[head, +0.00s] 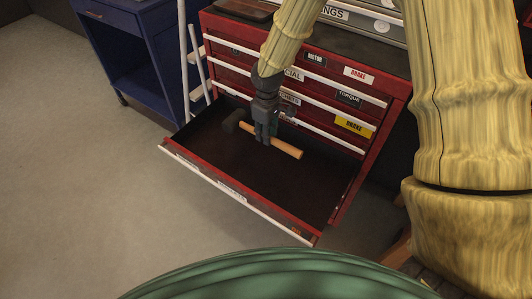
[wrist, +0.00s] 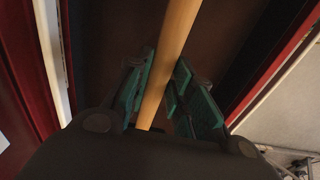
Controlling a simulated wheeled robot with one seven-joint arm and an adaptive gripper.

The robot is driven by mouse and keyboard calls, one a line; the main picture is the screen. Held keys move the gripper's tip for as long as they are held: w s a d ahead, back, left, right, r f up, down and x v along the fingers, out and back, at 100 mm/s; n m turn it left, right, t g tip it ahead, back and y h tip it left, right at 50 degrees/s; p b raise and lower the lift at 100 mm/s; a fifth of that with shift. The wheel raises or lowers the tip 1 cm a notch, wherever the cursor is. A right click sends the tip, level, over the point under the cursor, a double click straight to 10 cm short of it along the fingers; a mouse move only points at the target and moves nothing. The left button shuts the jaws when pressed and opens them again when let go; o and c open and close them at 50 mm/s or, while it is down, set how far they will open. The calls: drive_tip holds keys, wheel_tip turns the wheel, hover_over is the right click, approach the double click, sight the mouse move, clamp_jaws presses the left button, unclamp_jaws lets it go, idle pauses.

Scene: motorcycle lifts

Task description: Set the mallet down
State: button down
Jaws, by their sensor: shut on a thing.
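The mallet (head: 287,147) has a dark head at the left and a light wooden handle running to the lower right. It is in the open drawer (head: 312,188) of a red tool chest. My gripper (head: 263,140) points down over the drawer and is shut on the handle near the head. In the wrist view the handle (wrist: 172,55) passes between the teal fingers (wrist: 155,100). The mallet's head is out of sight there. I cannot tell whether the mallet touches the drawer floor or hangs just above it.
The red tool chest (head: 330,88) has labelled shut drawers above the open one. A blue cabinet (head: 135,45) stands at the back left, with a white ladder-like frame (head: 193,60) beside the chest. Bare floor (head: 80,190) lies to the left. The dark drawer floor around the mallet looks empty.

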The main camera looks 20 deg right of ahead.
drive_tip(key=shift+d+f, duration=0.1)
drive_tip(key=shift+f, duration=4.85)
drive_tip(key=shift+f, duration=0.2)
drive_tip(key=c, duration=1.3)
unclamp_jaws()
drive_tip(key=shift+o, duration=0.2)
wheel_tip(320, 180, up, 12)
drive_tip(key=shift+s+r, duration=0.1)
drive_tip(key=shift+r, duration=0.05)
